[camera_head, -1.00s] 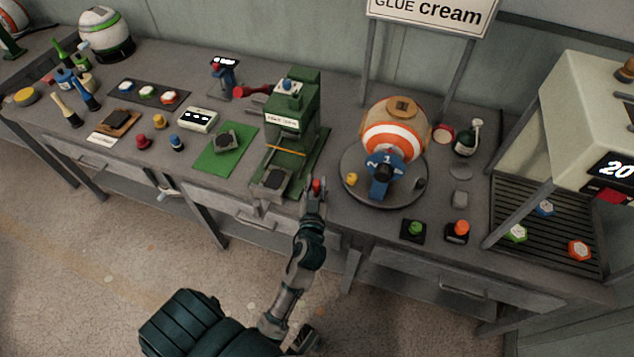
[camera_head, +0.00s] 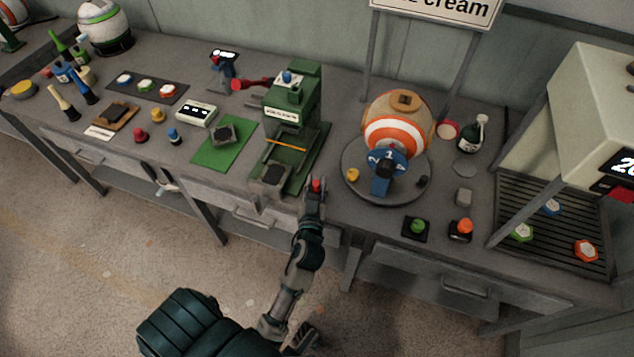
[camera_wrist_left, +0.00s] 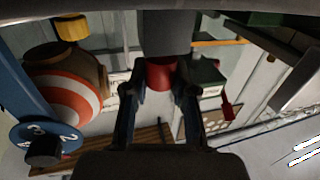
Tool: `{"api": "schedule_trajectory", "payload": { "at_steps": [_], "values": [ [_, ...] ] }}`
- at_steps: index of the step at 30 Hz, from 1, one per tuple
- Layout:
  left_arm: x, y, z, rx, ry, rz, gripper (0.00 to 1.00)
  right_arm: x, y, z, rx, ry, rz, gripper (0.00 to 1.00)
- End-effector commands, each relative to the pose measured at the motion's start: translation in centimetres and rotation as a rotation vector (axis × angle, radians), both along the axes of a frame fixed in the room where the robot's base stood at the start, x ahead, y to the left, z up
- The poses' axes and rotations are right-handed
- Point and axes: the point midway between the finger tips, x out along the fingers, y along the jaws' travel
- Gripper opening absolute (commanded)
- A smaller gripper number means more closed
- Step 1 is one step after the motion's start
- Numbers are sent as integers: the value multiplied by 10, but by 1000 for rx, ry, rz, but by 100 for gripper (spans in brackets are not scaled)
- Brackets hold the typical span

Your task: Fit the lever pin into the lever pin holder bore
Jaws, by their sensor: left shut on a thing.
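My left gripper (camera_head: 315,193) is over the bench's front edge, just right of the green press's front. It is shut on a small red cylindrical piece, likely the lever pin (camera_head: 316,184). In the left wrist view the red piece (camera_wrist_left: 161,73) sits between the two fingertips, with a dark grey block (camera_wrist_left: 166,35) partly covering its end; I cannot tell whether the block is part of it. The green press (camera_head: 292,118) has a red lever (camera_head: 250,84) at its back left. I cannot make out the holder bore.
A turntable (camera_head: 354,192) with an orange and white ball (camera_head: 393,132) stands close right of my gripper. A green mat (camera_head: 208,158) lies left of the press. Green (camera_head: 417,226) and orange (camera_head: 460,229) buttons sit near the front edge at right.

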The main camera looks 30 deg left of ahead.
Motion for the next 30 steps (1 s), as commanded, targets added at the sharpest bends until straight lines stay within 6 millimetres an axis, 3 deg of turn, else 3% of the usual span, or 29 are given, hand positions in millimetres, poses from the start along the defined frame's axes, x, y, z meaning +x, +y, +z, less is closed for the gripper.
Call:
{"api": "schedule_trajectory", "payload": {
  "at_steps": [10, 11, 14, 24, 30],
  "values": [
    [0, 0, -9, 1, 0, 0, 0, -3, 0, -9, 0, 8, 0, 55],
    [0, 0, -8, 0, 0, 0, 31, -3, 0, -9, 0, 7, 0, 55],
    [0, 0, -7, 0, -1, 0, 55, -3, 0, -8, 0, 7, 0, 55],
    [-3, -2, -8, -1, 0, 0, 55, -3, 0, -8, 0, 7, 0, 55],
    [-30, -16, -10, -5, 4, 0, 55, -3, 0, -8, 0, 7, 0, 55]
  ]
}}
